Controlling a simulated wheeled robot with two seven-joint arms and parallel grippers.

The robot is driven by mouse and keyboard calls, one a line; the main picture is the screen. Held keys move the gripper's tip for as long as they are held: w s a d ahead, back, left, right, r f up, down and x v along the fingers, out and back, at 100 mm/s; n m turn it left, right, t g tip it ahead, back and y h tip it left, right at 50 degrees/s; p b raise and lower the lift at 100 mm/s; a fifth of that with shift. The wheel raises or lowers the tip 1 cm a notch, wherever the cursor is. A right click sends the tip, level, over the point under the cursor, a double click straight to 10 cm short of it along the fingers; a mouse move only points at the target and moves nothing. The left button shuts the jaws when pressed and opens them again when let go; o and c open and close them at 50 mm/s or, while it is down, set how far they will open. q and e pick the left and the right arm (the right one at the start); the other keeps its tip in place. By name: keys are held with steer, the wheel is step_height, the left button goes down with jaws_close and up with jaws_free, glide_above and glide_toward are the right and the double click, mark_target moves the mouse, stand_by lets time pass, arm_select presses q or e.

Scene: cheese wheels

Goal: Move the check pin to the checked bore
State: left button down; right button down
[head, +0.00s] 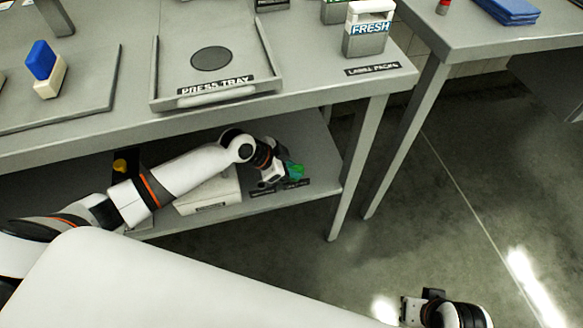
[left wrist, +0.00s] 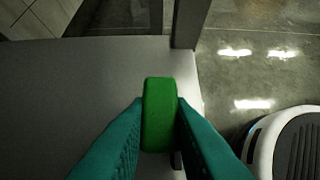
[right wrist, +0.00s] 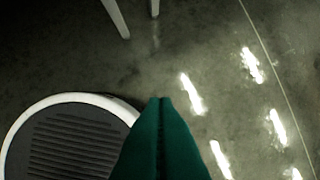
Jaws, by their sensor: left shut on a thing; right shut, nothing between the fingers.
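My left gripper (head: 285,176) reaches low to the lower shelf, under the table. It is shut on a green block (left wrist: 159,115), held upright between the teal fingers in the left wrist view. The green block also shows in the head view (head: 297,171), near two dark labels at the shelf's right end. I cannot tell whether this block is the check pin. No bore can be made out. My right gripper (right wrist: 160,103) is shut and empty over bare floor, far from the shelf.
The lower shelf (head: 318,150) holds a pale box (head: 208,195) and a yellow knob (head: 120,165). Above, the table carries a press tray (head: 165,92), a blue-and-white block (head: 45,70) and a FRESH pack (head: 367,30). Table legs stand right of my left gripper.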

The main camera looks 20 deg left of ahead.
arm_select(q)
steer(key=shift+f, duration=0.1)
steer(key=c, duration=1.2)
jaws_free()
arm_select(e)
steer(key=shift+r, duration=0.2)
arm_select(q)
steer(key=p+v, duration=0.2)
steer(key=v, duration=1)
steer(key=shift+p, duration=0.35)
arm_select(e)
step_height(320, 180, down, 9)
steer(key=shift+w+f+g, duration=0.15)
steer(key=shift+g, duration=0.15)
steer(key=shift+a, duration=0.1)
